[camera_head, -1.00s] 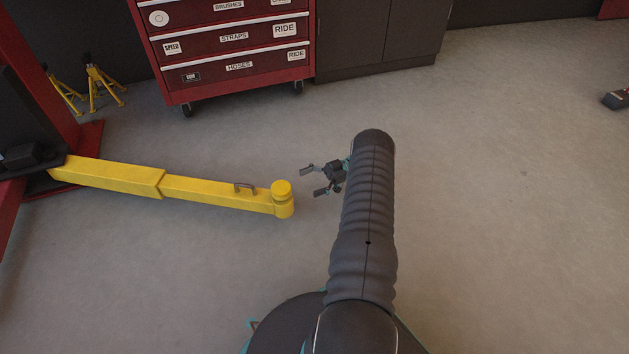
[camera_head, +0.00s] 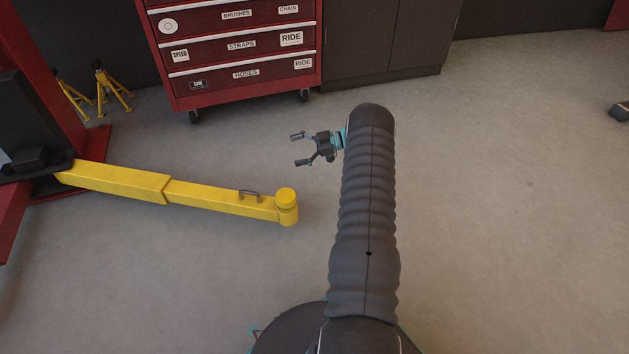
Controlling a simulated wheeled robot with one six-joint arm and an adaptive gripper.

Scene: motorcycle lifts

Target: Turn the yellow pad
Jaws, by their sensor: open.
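The yellow pad (camera_head: 286,196) is a short round cap at the right end of the yellow lift arm (camera_head: 205,193). The lift arm reaches in from the red lift column at the left and has a small dark handle near the pad. My gripper (camera_head: 297,149) is open and empty, its two fingers pointing left. In the picture it sits above and slightly right of the pad, apart from it. My sleeved arm hides part of the floor to the right of the gripper.
A red lift column (camera_head: 45,90) stands at the left, with yellow jack stands (camera_head: 113,90) behind it. A red tool cabinet (camera_head: 240,55) on casters and a dark cupboard (camera_head: 385,45) stand at the back. The floor on the right is mostly clear.

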